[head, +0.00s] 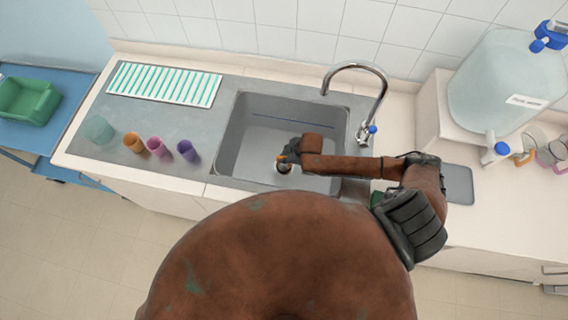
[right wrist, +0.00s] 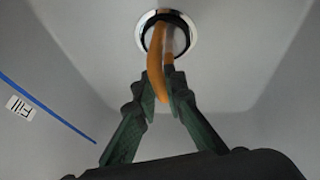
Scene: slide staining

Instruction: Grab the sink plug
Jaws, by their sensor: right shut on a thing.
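The sink plug (right wrist: 155,70) shows as an orange curved piece in the right wrist view. Its far end overlaps the round metal drain (right wrist: 141,28); I cannot tell whether it is still seated there. My right gripper (right wrist: 163,92) is shut on the near part of the orange piece, with dark green fingers on both sides. In the head view, my right gripper (head: 282,157) is low inside the grey sink (head: 233,150), just above the drain (head: 284,169). My left gripper is not in view.
A curved metal faucet (head: 356,66) rises behind the sink. Orange, pink and purple cups (head: 187,151) and a clear beaker (head: 98,130) stand at left, below a striped rack (head: 165,84). A large water jug (head: 505,85) stands at right. The sink's left part is clear.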

